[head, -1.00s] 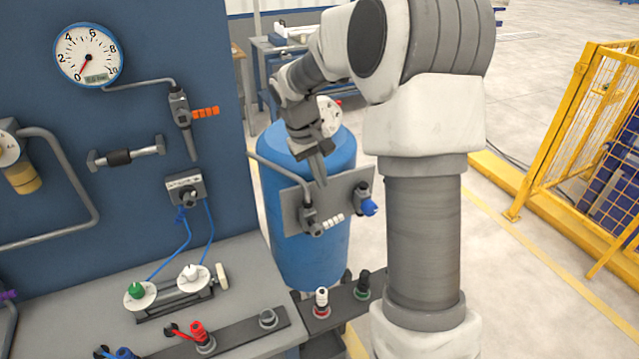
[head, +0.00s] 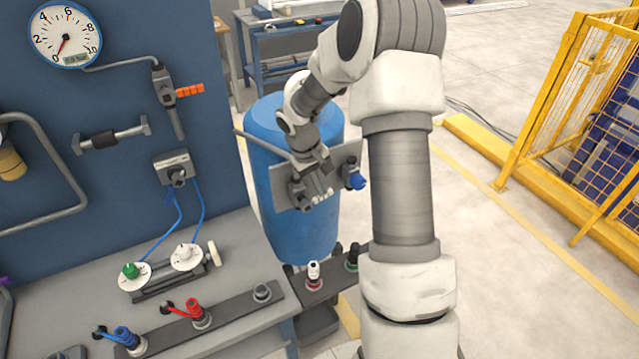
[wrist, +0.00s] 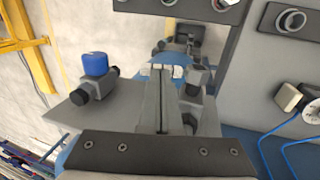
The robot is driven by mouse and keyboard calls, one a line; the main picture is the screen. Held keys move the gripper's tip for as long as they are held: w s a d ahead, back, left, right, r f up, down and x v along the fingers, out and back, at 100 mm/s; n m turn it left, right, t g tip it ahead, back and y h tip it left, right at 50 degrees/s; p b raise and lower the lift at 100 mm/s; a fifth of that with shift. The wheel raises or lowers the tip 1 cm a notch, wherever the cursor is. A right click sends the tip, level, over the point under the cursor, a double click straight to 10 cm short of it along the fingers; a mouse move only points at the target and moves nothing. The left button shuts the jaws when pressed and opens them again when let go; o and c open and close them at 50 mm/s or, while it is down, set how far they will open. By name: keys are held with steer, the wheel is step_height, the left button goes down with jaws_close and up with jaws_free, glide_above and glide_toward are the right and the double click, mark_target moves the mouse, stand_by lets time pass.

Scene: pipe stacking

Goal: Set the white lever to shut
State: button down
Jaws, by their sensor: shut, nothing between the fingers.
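The white lever (head: 323,197) sits on a dark valve (head: 298,194) on the grey plate (head: 284,172) in front of the blue barrel. In the head view it points right from the valve, partly hidden by my gripper. My gripper (head: 317,184) is shut, with its fingers close to the lever; I cannot tell whether they touch. In the wrist view the closed fingers (wrist: 160,95) are beside the valve body (wrist: 197,82), and only a small pale bit, perhaps the lever, shows past them.
A blue knob (head: 356,179) stands at the plate's right end, near my gripper. The blue barrel (head: 305,236) is behind the plate. A workbench (head: 235,238) with colored valves is at left, a yellow fence (head: 545,110) at right.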

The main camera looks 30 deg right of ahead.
steer(key=shift+d+y+p, duration=0.2)
steer(key=shift+y+p, duration=0.1)
steer(key=shift+p, duration=0.45)
steer(key=shift+d+f+y+p, duration=0.1)
steer(key=shift+y+p, duration=0.2)
steer(key=shift+d+f+b, duration=0.3)
steer(key=shift+f+b, duration=0.25)
steer(key=shift+f, duration=0.1)
steer(key=shift+r, duration=0.1)
step_height(320, 180, up, 14)
steer(key=p, duration=0.1)
